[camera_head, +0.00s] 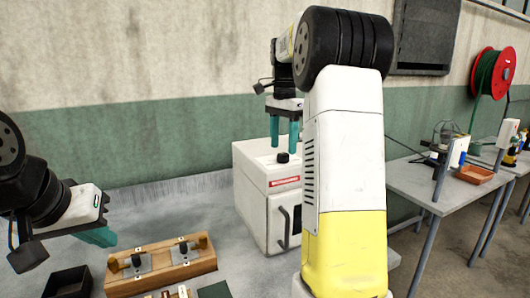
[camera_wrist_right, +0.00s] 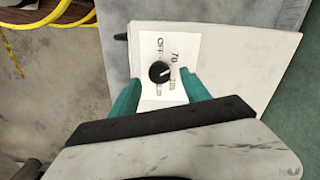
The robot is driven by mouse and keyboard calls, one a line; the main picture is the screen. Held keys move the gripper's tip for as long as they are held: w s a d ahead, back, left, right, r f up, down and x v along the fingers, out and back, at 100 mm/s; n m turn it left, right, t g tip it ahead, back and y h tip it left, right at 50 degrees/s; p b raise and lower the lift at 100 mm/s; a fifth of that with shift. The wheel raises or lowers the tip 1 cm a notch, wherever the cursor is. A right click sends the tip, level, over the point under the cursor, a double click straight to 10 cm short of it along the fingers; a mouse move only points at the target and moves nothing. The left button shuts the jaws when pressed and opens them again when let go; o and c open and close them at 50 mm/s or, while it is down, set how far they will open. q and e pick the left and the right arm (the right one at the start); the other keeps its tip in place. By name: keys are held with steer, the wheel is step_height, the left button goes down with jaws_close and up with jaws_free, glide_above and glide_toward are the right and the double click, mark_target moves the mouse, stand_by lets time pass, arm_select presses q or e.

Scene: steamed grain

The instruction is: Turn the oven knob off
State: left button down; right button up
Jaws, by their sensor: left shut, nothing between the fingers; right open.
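The oven (camera_head: 262,205) is a white box with a dark handle on its front door. Its black knob (camera_head: 283,157) stands on the top face. In the right wrist view the knob (camera_wrist_right: 159,72) sits on a white label plate (camera_wrist_right: 180,45) marked "OFF" and "70". The exact direction of its pointer is hard to tell. My right gripper (camera_head: 284,140) points down over the knob, open, with one teal finger on each side and gaps visible between fingers and knob. My left gripper (camera_head: 97,236) is shut and empty, at the left, away from the oven.
A wooden fixture (camera_head: 160,264) with dark knobs stands left of the oven, near a black bin (camera_head: 68,283). My right arm covers part of the oven's right side. A second table (camera_head: 425,185) with an orange tray (camera_head: 474,175) stands at the right.

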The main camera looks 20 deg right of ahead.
mark_target(283, 154)
steer(key=shift+f, duration=1.6)
jaws_close()
steer(key=n, duration=1.1)
steer(key=shift+n, duration=0.4)
